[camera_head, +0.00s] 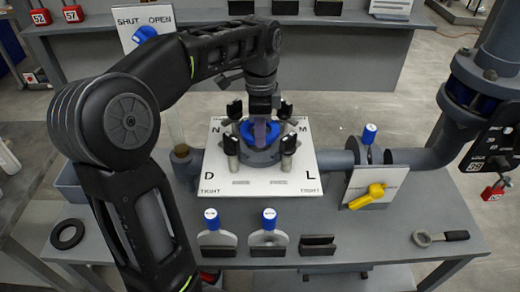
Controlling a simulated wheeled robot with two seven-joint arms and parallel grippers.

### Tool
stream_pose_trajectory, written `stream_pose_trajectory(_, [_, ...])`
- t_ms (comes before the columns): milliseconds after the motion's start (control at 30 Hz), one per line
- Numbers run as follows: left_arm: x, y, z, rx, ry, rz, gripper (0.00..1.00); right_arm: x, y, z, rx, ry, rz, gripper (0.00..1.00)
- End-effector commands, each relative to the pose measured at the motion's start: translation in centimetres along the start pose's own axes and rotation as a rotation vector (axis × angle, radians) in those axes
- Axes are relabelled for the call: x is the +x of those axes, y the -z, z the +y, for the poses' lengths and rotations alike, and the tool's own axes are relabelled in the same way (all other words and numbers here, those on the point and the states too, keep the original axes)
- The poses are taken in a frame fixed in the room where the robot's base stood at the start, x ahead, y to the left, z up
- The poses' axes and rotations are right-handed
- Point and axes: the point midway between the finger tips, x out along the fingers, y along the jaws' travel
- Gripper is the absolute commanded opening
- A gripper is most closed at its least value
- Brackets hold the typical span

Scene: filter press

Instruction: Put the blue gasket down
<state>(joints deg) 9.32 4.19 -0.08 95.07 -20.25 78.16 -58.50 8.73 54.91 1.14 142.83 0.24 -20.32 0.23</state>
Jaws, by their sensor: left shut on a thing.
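The blue gasket (249,137) shows as a blue ring on top of the round grey flange (262,157) at the middle of the white plate. My left gripper (262,125) points down from above, shut on the blue gasket. The gripper fingers cover part of the ring, and I cannot tell whether the gasket rests on the flange. Several upright bolts with black tops stand around the flange. My right gripper is not in view.
The white plate (220,187) bears letters at its corners. In front stand two blue-topped paddles (218,238) (268,238) and a dark block (318,244). A black ring (68,234) lies at left, a wrench (440,237) at right. A yellow-handled valve (366,196) stands right of the plate.

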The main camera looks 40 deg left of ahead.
Motion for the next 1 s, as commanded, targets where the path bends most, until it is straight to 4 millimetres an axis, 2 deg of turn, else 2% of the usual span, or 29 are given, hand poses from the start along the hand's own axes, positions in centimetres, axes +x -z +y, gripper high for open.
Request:
stream_pose_trajectory(300, [0.0, 0.0, -0.1, -0.001, 0.002, 0.001, 0.0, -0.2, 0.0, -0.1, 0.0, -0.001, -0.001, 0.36])
stream_pose_trajectory(600, [3.4, 0.0, 0.0, 0.0, 0.0, 0.0, 0.0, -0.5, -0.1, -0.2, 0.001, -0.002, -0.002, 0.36])
stream_pose_trajectory(1000, [4.1, 0.0, 0.0, 0.0, 0.002, 0.001, 0.0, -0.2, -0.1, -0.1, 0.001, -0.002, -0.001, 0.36])
